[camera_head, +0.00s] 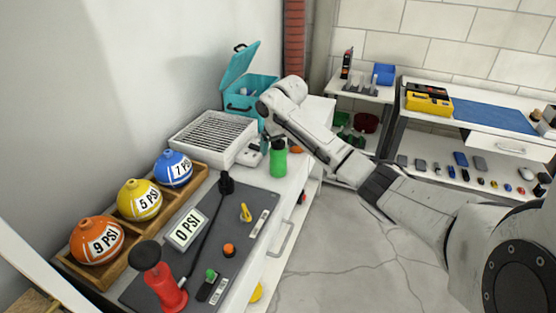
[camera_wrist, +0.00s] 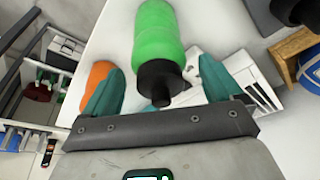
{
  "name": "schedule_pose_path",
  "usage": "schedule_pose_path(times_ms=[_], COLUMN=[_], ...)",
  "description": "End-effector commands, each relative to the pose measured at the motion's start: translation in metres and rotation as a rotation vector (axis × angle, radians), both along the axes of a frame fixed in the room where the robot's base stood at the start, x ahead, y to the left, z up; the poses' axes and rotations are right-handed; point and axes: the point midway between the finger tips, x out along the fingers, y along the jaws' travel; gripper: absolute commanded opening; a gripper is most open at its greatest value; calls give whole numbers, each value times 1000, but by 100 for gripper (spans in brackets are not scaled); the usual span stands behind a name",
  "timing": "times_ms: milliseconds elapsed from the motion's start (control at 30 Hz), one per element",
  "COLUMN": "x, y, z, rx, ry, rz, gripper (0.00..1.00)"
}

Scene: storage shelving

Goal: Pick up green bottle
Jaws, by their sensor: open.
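The green bottle (camera_head: 278,163) with a black cap stands upright on the white counter in the head view. In the wrist view the bottle (camera_wrist: 155,35) enters from the top, its black cap (camera_wrist: 160,76) nearest the camera. My gripper (camera_wrist: 160,85) is open, with one teal finger on each side of the cap. Gaps show between the fingers and the bottle, so it is not gripped. In the head view my wrist hangs just behind and left of the bottle, and the fingers are hard to make out.
An orange object (camera_head: 296,149) lies close beside the bottle; it also shows behind the left finger in the wrist view (camera_wrist: 98,73).

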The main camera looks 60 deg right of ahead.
Motion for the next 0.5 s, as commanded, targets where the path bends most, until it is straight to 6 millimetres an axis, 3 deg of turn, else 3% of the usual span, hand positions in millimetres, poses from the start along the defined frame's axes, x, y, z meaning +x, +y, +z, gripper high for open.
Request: schedule_pose_path(times_ms=[100, 333, 500], x=[2, 3, 3], y=[-1, -1, -1], z=[-9, -10, -10], rx=[1, 1, 0], ry=[1, 0, 0], rz=[0, 1, 1], gripper=[92, 92, 78])
